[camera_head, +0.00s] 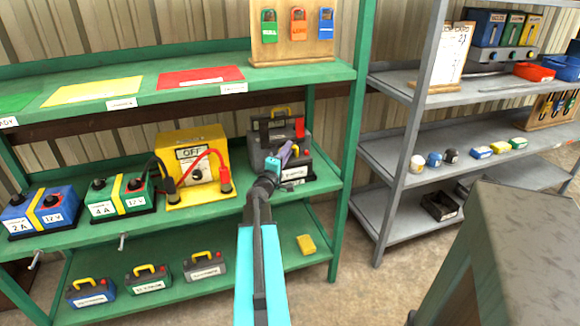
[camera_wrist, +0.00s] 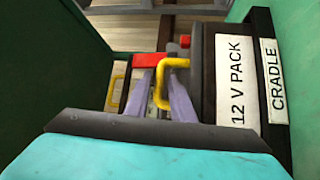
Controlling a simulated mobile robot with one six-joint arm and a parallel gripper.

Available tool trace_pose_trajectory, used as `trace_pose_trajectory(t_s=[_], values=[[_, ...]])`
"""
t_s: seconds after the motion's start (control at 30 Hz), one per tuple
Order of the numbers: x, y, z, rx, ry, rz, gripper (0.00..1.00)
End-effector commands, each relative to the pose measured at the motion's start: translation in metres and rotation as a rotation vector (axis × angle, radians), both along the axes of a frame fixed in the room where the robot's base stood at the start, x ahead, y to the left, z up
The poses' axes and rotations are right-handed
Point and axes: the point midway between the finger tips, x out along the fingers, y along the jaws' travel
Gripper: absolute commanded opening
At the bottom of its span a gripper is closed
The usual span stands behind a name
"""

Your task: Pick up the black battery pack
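The black battery pack (camera_head: 262,135) stands upright in a cradle (camera_wrist: 276,90) at the right end of the green rack's middle shelf. It has a yellow handle and a red terminal, and its label (camera_wrist: 237,85) reads "12 V PACK". My gripper (camera_head: 288,150) is in front of the pack and hides part of it. In the wrist view, the two fingers (camera_wrist: 162,85) are apart, with the yellow handle (camera_wrist: 160,82) between them, close to the right finger. Whether either finger touches the handle is unclear.
A yellow box marked OFF (camera_head: 180,145) and green (camera_head: 122,190) and blue (camera_head: 40,212) chargers stand to the left. Smaller packs (camera_head: 205,267) and a yellow block (camera_head: 306,244) sit below. A green post (camera_head: 350,130) rises to the right, and another shelf hangs above.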

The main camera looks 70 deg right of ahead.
Motion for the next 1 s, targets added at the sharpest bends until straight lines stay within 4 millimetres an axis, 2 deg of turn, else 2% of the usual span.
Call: trace_pose_trajectory(t_s=[0.1,0.23,1.0], values=[[0.0000,0.0000,0.0001,0.000,0.000,0.000,0.20],[-0.0001,0.0000,0.0000,0.000,0.000,0.000,0.00],[-0.0005,-0.0001,-0.0001,0.000,0.000,-0.001,0.00]])
